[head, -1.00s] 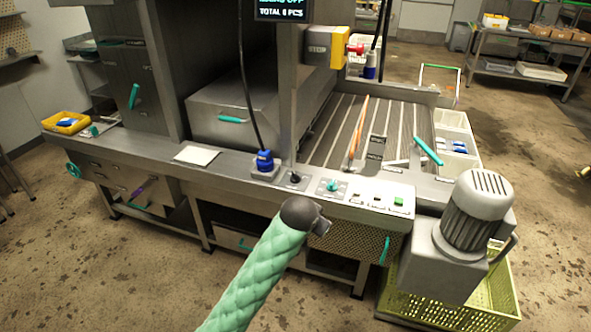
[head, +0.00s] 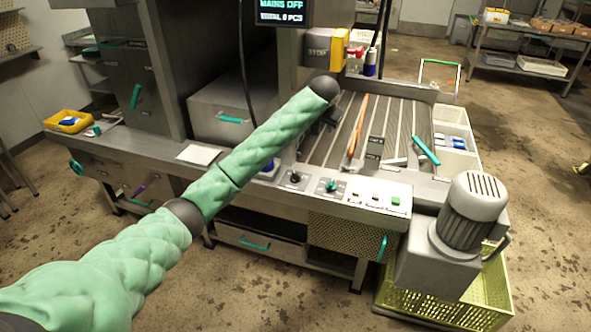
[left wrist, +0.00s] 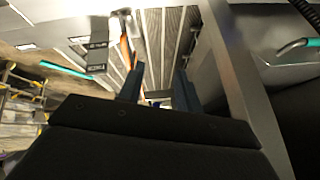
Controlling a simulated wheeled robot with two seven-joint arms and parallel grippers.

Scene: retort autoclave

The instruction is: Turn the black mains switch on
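The black switch (head: 294,177) is a small dark rotary knob on the machine's front ledge, left of a teal knob (head: 331,186). The display (head: 283,10) at the top reads "MAINS OFF". My left gripper (head: 331,115) is up and beyond the black switch in the head view, above the roller bed and not touching the switch. It is partly hidden behind my wrist there. In the left wrist view, its two dark fingers (left wrist: 159,88) stand apart with no object clearly held between them. My right gripper is not in view.
A blue plug (head: 270,166) is partly hidden behind my left arm. A yellow and grey stop box (head: 326,46) stands on a post near my gripper. The roller bed (head: 400,128) holds an orange rod (head: 357,126). A grey motor (head: 470,212) stands at the right.

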